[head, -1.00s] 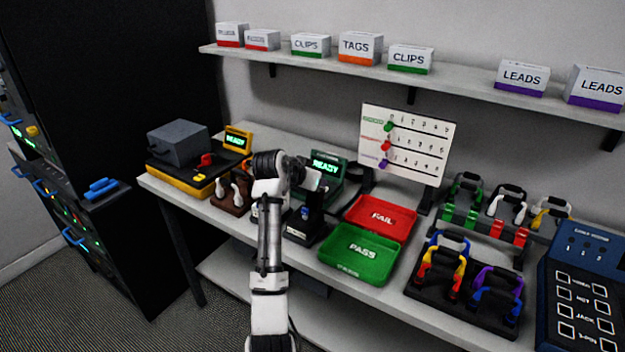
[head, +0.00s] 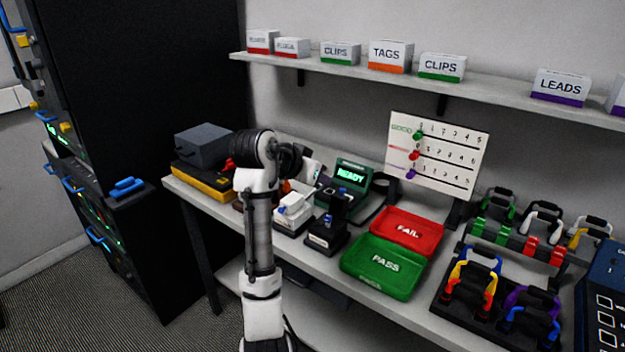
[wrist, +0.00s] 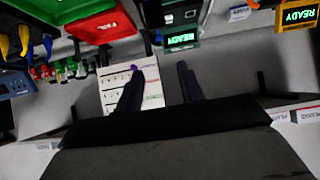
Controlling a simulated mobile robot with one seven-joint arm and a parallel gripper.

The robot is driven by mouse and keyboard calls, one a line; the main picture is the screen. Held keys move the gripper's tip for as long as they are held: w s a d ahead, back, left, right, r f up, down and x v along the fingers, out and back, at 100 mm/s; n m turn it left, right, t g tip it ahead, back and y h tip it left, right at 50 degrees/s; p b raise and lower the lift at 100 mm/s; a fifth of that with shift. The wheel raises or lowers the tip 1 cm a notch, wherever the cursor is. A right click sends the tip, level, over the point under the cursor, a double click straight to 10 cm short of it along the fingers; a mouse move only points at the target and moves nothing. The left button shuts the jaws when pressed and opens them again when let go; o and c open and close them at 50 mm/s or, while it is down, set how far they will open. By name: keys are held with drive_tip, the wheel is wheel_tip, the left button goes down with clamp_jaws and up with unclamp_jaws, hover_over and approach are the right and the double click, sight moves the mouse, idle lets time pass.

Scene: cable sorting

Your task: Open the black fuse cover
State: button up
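I cannot single out the black fuse cover for sure. A dark grey box-shaped part (head: 203,145) sits on a yellow-and-black unit (head: 203,181) at the left end of the bench, with a red part beside it. My gripper shows in the wrist view (wrist: 161,68) with two dark fingers apart and nothing between them. It is in the air above the bench. In the head view my arm rises in front of the bench and hides part of the yellow unit's right side; the fingers are hard to make out there.
A green READY unit (head: 345,182), a black stand (head: 328,230), a red FAIL tray (head: 408,230) and a green PASS tray (head: 384,266) line the bench. Cable racks (head: 500,308) stand to the right. A shelf (head: 440,87) runs above; a black cabinet (head: 150,120) stands left.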

drive_tip(key=shift+s+a+r, duration=0.15)
drive_tip(key=shift+s+r, duration=0.05)
